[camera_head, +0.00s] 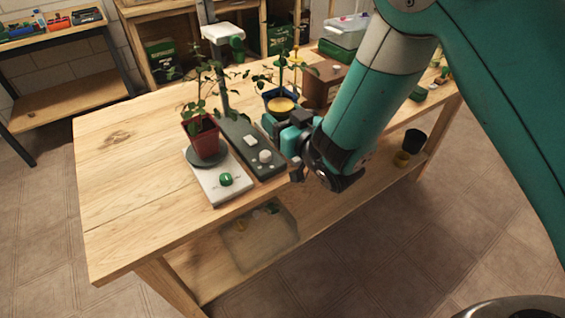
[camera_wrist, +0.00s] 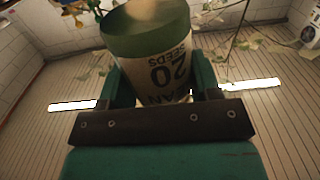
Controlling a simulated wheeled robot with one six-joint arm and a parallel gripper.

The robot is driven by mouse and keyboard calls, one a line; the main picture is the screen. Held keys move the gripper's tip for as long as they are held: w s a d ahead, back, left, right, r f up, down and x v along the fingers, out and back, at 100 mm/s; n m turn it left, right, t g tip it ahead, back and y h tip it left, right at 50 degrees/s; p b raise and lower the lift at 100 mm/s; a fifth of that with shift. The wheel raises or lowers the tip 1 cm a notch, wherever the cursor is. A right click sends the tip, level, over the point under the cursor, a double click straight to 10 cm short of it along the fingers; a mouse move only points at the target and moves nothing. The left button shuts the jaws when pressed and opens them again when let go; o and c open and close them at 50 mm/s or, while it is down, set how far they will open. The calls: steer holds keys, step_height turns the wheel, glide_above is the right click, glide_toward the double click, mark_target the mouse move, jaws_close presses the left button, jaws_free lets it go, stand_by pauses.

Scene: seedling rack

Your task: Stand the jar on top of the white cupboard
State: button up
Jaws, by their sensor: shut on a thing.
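The jar (camera_wrist: 158,62) fills the middle of the wrist view. It has a greenish end and a pale label with dark upside-down print that includes "20" and "SEEDS". My gripper (camera_wrist: 155,90) is shut on it, with a green finger on each side. In the head view my gripper (camera_head: 286,128) is over the workbench, right of the grey device. A yellow round top (camera_head: 281,105) shows just beyond the fingers; I cannot tell whether it is the jar's lid. I cannot make out a white cupboard in either view.
The wooden workbench (camera_head: 130,200) carries a red potted plant (camera_head: 204,138) on a white scale (camera_head: 215,188), a dark grey lamp base (camera_head: 252,150) and a brown box (camera_head: 322,88). A clear-lidded box (camera_head: 345,32) stands behind. The bench's left part is bare.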

step_height(320, 180, down, 8)
steer(key=shift+f+p, duration=0.25)
steer(key=shift+p, duration=0.25)
steer(key=o, duration=1)
